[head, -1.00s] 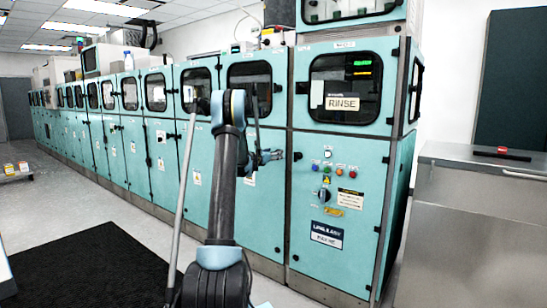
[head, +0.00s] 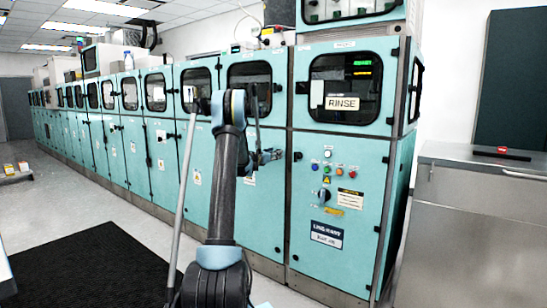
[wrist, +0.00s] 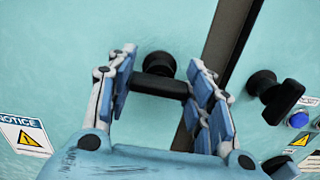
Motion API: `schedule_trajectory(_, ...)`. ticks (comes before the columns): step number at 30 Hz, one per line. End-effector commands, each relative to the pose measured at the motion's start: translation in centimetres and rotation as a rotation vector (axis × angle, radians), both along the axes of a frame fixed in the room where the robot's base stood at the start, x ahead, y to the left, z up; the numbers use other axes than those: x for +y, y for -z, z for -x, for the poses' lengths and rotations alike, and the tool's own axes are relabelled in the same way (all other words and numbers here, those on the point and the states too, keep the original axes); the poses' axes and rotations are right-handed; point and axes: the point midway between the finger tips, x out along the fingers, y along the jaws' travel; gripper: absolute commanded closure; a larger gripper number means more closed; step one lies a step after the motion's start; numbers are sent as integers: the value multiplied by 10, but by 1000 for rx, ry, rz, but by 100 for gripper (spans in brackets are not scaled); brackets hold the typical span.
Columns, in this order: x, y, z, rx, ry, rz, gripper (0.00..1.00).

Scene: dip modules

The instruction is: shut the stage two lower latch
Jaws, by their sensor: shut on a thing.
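A black latch handle (wrist: 158,88) with a round hub sits on the teal lower door of the module left of the rinse module. Its bar lies roughly crosswise between the fingers in the wrist view. My gripper (wrist: 160,90) is shut on this handle, with a blue-padded finger at each end of the bar. In the head view my gripper (head: 270,157) is at the right edge of that door, and my arm hides part of the door. The latch itself is hard to make out there.
A second black latch (wrist: 275,96) sits right of the grey post (wrist: 228,40), close to my right finger. The rinse module's panel (head: 335,185) has coloured buttons and a dark knob. A steel cabinet (head: 480,220) stands at the right. The floor at left holds a black mat (head: 90,265).

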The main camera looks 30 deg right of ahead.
Motion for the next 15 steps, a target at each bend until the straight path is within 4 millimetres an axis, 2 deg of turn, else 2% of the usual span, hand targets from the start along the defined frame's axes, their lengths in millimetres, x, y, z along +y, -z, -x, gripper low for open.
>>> schedule_trajectory(15,1,0,-1,-395,-6,-164,76)
